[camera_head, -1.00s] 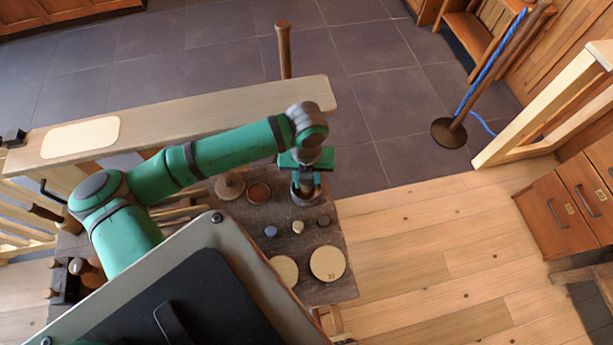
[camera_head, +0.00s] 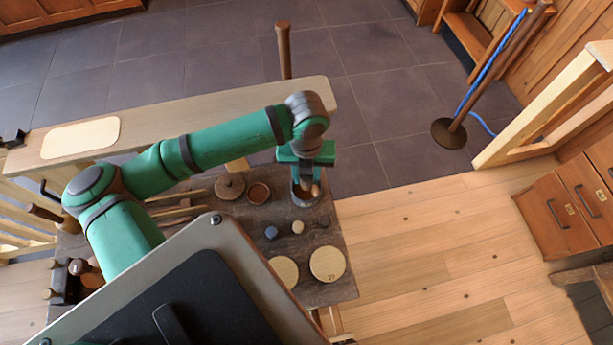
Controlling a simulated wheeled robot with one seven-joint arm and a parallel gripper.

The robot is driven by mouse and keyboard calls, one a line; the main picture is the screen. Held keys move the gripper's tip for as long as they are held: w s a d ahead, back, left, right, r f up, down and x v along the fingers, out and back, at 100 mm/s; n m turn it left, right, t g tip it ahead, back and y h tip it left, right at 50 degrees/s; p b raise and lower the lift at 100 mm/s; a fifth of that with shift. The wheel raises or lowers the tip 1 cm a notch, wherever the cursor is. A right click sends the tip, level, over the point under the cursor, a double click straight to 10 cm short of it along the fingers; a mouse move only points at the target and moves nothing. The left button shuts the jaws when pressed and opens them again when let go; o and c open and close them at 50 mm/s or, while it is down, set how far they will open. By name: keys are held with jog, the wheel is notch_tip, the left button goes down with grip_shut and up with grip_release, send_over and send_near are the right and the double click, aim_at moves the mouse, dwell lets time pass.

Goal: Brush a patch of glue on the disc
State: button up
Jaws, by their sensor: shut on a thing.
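Two pale round wooden discs lie at the front of the dark bench top: a larger one (camera_head: 327,264) with a small dark mark, and another (camera_head: 284,270) partly hidden by my own body. My gripper (camera_head: 306,172) points down over a grey round pot (camera_head: 303,200) at the bench's right part. It is shut on a brush (camera_head: 316,189), of which only a small brown part shows below the jaws. The brush's tip is hidden, so I cannot tell whether it is in the pot or above it. The gripper is well behind both discs.
Small dark and pale pieces (camera_head: 298,227) stand between pot and discs. A brown bowl (camera_head: 258,193) and a turned spool (camera_head: 230,186) stand left of the pot. A wooden beam (camera_head: 200,110) runs behind the bench. A post (camera_head: 284,50) rises behind it.

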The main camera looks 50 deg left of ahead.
jog(key=shift+r, duration=2.05)
